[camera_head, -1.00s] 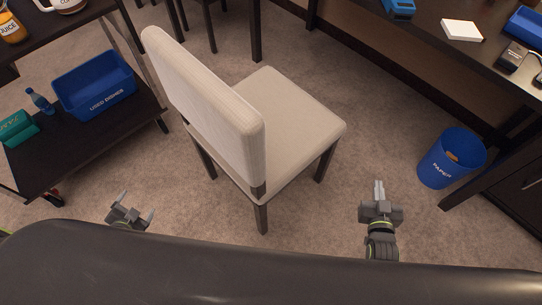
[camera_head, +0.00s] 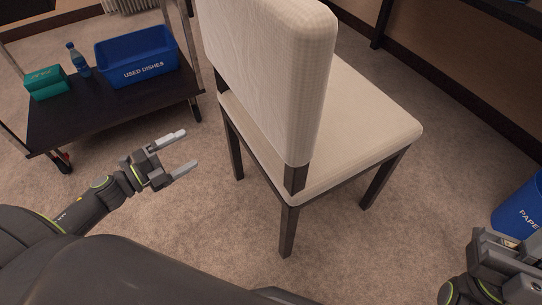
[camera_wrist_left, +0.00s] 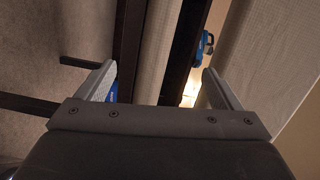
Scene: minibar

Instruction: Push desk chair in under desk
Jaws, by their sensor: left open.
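The desk chair (camera_head: 335,110) is cream with dark legs. It stands upright on the carpet, its tall backrest (camera_head: 268,70) facing me and its seat pointing to the far right. Part of the dark desk (camera_head: 515,14) shows at the top right, with floor between it and the chair. My left gripper (camera_head: 190,150) is open and empty, left of the chair's legs and apart from it. In the left wrist view its fingers frame pale upholstery (camera_wrist_left: 275,45) and dark bars. My right gripper (camera_head: 505,262) is at the lower right edge, partly cut off, its fingers unclear.
A dark cart at the left holds a blue used dishes bin (camera_head: 138,62), a small bottle (camera_head: 77,60) and a teal box (camera_head: 46,83). A blue paper bin (camera_head: 520,207) stands at the right edge. Carpet is clear in front of the chair.

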